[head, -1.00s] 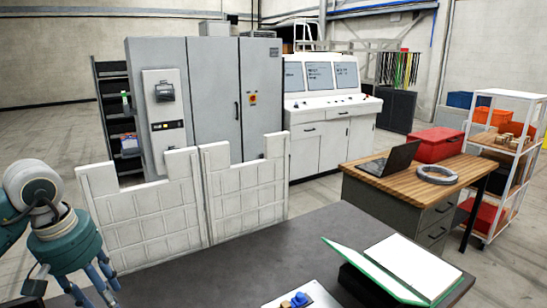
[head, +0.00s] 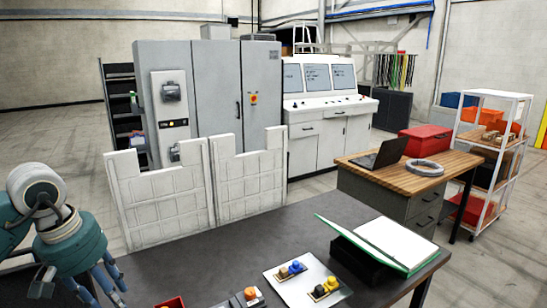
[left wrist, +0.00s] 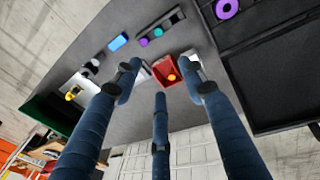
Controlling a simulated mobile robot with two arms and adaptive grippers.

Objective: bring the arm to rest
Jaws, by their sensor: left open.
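My left gripper (head: 103,290) is at the lower left of the head view, over the left part of the dark table (head: 225,254). Its blue fingers are spread and hold nothing. In the left wrist view the fingers (left wrist: 160,95) hang over the table, with a red tray (left wrist: 168,71) holding an orange piece (left wrist: 171,78) beyond their tips. The gap between gripper and tabletop is hard to judge. My right gripper does not show in either view.
A white plate with coloured pieces (head: 307,282) and an open green-edged book (head: 386,246) on a dark stand lie on the table. White panels (head: 200,188) stand along its far edge. A wooden-topped desk (head: 408,178) with laptop is beyond. Mid-table is clear.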

